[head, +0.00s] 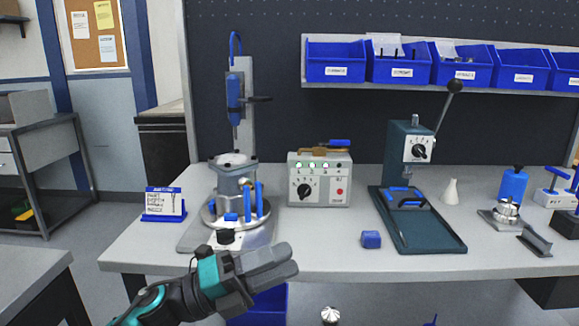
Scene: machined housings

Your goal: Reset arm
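My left gripper (294,261) is in front of the bench's front edge, low in the head view, with its arm coming in from the lower left. Its two grey fingers point right and lie close together in the picture; whether they are open or shut is unclear from this angle. No object shows between them. My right gripper is not in view. A grey machined housing (233,185) with blue handles stands on a round fixture of the column press (246,90), behind my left gripper.
The bench (330,257) carries a control box (320,180), a green lever press (410,150), a small blue block (371,239), a white cone-shaped bottle (450,191) and a sign (164,202). A blue bin (268,304) is below the edge. Blue bins (336,60) line the shelf.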

